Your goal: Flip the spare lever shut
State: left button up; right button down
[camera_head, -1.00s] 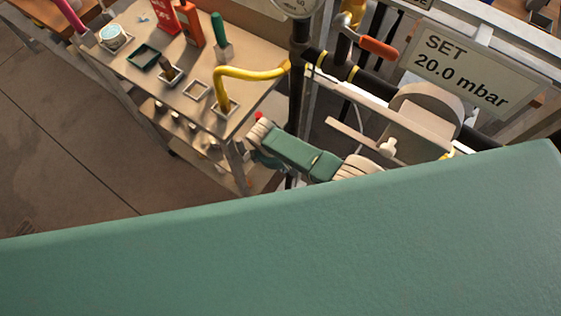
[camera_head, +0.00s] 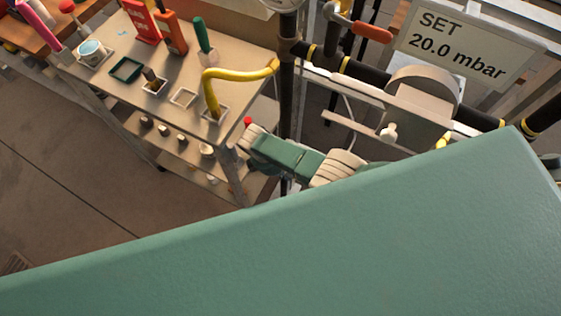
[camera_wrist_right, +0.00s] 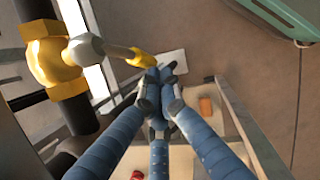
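In the right wrist view, a brass-yellow valve body (camera_wrist_right: 55,60) sits on a dark pipe at the upper left. Its lever (camera_wrist_right: 112,50) has a grey hub and rod and points right, with a yellow end. My right gripper (camera_wrist_right: 160,82) has blue fingers drawn together at the tips, right beside the yellow end. I see nothing clearly held; I cannot tell whether they touch. In the head view, a lever with an orange handle (camera_head: 372,33) is on the pipework. I cannot tell which lever is the spare. Neither gripper shows in the head view.
A sign (camera_head: 465,45) reads "SET 20.0 mbar". Dark pipes and rails cross the upper right. My large green body part hides the lower head view. Bare floor lies at left.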

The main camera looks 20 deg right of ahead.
jog(key=shift+s+d+f, duration=0.4)
jog(key=shift+f, duration=0.1)
jog(key=shift+d, duration=0.1)
dwell(0.3)
jog(key=v, duration=1.2)
jog(key=shift+s, duration=0.1)
dwell(0.6)
